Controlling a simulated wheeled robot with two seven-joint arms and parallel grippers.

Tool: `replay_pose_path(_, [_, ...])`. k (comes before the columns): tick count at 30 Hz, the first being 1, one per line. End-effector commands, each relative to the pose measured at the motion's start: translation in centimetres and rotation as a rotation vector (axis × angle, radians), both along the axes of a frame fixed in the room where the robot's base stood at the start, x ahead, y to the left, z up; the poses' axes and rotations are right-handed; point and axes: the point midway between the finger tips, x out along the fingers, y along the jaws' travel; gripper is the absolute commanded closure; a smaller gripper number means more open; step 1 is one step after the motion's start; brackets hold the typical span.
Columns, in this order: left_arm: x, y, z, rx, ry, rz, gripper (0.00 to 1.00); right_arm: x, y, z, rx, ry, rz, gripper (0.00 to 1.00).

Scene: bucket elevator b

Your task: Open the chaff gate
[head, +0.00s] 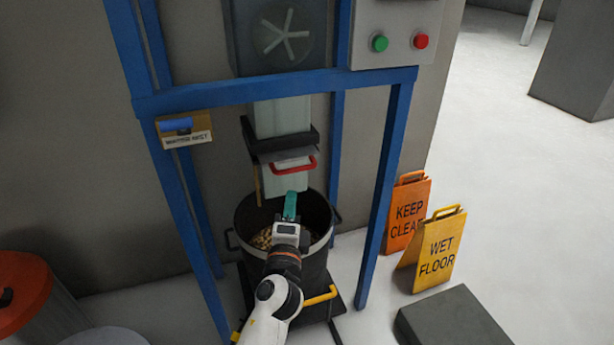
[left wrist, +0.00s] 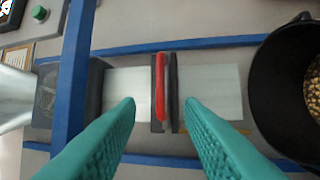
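The chaff gate is a flat grey slide plate (head: 287,154) with a red handle (head: 310,166), set across the pale chute (head: 280,117) above the black bucket. In the left wrist view the red handle (left wrist: 160,87) shows between my fingertips in the picture, lying across the chute. My left gripper (head: 290,196) shows just below the handle in the head view, its teal fingers seen nearly edge-on. In the left wrist view the left gripper (left wrist: 160,102) is open, with nothing between its fingers. I cannot tell the exact gap to the handle. My right gripper is not in view.
A black bucket (head: 247,213) of grain stands under the chute. Blue frame posts (head: 385,190) flank it. An orange sign (head: 408,212) and a yellow wet-floor sign (head: 440,250) stand at right. A control box (head: 398,22) with green and red buttons is above.

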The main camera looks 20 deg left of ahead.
Motion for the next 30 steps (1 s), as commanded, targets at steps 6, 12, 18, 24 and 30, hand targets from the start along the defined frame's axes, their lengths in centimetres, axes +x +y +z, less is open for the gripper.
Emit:
replay_pose_path(6, [3.3,0.6,0.8,0.002,0.0,-0.001,0.66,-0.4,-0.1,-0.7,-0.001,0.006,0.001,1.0])
replay_pose_path(12, [7.2,1.4,1.3,0.0,0.001,-0.001,0.66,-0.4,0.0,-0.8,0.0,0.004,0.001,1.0])
replay_pose_path(18, [10.1,2.0,1.7,-0.001,0.002,-0.002,0.66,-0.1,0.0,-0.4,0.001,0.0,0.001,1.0])
replay_pose_path(24, [11.2,2.2,1.9,-0.002,0.003,-0.002,0.66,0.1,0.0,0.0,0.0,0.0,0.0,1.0])
replay_pose_path(30, [11.3,2.2,1.9,-0.002,0.004,-0.002,0.66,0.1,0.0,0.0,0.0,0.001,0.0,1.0])
